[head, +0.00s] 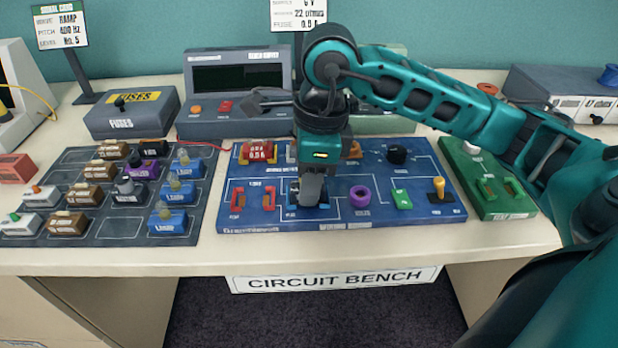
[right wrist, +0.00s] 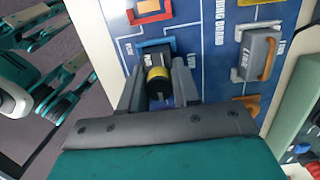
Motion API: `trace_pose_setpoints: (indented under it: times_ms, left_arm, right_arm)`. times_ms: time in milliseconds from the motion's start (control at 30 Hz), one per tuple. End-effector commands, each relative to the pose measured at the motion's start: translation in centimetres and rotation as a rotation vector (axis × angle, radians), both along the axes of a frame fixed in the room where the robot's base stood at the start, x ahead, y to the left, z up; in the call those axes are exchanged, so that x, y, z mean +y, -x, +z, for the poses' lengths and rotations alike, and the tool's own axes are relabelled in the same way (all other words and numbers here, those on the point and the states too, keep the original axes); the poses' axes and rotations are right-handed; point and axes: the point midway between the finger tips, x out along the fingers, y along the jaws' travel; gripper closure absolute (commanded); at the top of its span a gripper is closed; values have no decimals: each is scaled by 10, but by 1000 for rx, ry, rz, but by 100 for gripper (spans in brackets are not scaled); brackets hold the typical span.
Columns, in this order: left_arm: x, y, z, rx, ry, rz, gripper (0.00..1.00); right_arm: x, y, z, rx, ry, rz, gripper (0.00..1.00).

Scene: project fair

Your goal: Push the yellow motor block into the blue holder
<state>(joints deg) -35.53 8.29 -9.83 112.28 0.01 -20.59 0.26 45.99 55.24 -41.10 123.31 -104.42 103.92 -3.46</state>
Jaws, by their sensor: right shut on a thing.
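The yellow motor block (right wrist: 158,82) shows in the right wrist view as a rounded yellow part on a dark, labelled body between my fingers. My right gripper (head: 312,197) points down over the blue board and is shut on this block. The fingers hide most of the block in the head view. The blue holder (right wrist: 152,43) shows as a blue edge at the far side of the block. In the head view parts of the holder show around the fingertips. The block is at the holder; I cannot tell how deep it sits. My left gripper is not in view.
A dark tray (head: 118,229) with several blocks lies left. A green board (head: 487,180) lies right. A grey meter (head: 237,85) stands behind.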

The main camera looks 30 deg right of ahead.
Motion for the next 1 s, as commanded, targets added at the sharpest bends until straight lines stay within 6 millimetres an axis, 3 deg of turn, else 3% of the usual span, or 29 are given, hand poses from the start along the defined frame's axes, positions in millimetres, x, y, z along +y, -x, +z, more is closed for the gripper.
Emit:
trace_pose_setpoints:
  times_ms: [367, 400, 700, 867, 1000]
  left_arm:
    - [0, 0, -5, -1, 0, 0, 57]
    - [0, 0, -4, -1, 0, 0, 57]
    - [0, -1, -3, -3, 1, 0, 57]
    - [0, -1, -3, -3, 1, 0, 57]
    - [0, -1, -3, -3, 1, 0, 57]
  right_arm:
    - [0, 0, -5, -1, 1, 0, 100]
    - [0, 0, -5, -1, 1, 0, 67]
    - [0, 0, -4, 0, 0, 0, 39]
    - [0, 0, -4, 0, 0, 0, 39]
    - [0, 0, -5, 0, 0, 0, 26]
